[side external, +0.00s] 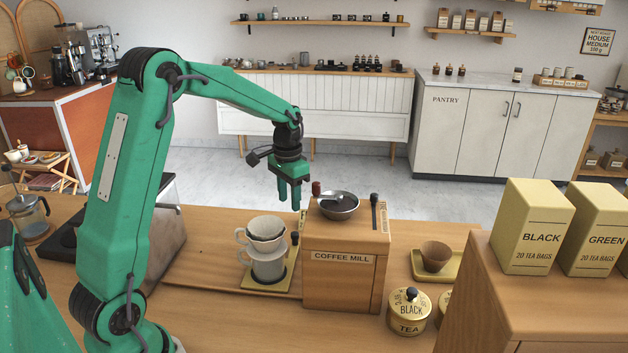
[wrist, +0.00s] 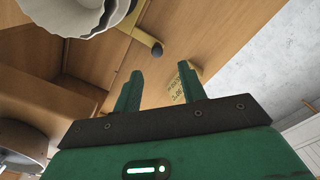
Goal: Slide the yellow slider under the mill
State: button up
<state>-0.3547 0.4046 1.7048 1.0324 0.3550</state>
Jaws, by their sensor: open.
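The yellow slider (side external: 266,287) lies on a wooden board left of the coffee mill (side external: 345,283), a wooden box. A white server with a dripper (side external: 267,262) stands on it. A post with a black knob (side external: 294,238) rises at its far right edge. My gripper (side external: 289,205) is open and empty, pointing down above and behind the slider, apart from it. In the wrist view the fingertips (wrist: 160,69) are spread, with the knob (wrist: 157,50) beyond them in the gap. Part of the slider (wrist: 140,33) shows there; the dripper and server hide the rest.
A metal bowl (side external: 338,205) tops the mill. Yellow tea boxes (side external: 532,226) stand at the right. The board (side external: 205,272) is bare left of the slider.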

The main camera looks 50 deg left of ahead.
jog(key=s+d+r, duration=0.2)
jog(key=d+r, duration=0.1)
jog(key=r, duration=1.4)
jog(key=shift+s+t, duration=0.2)
jog(key=shift+t, duration=0.2)
jog(key=shift+d, duration=0.1)
jog(key=shift+f, duration=0.15)
send_over(294, 233)
jog(key=shift+g, duration=0.4)
notch_tip(294, 233, down, 20)
jog(key=shift+f, duration=0.4)
jog(key=shift+f, duration=0.1)
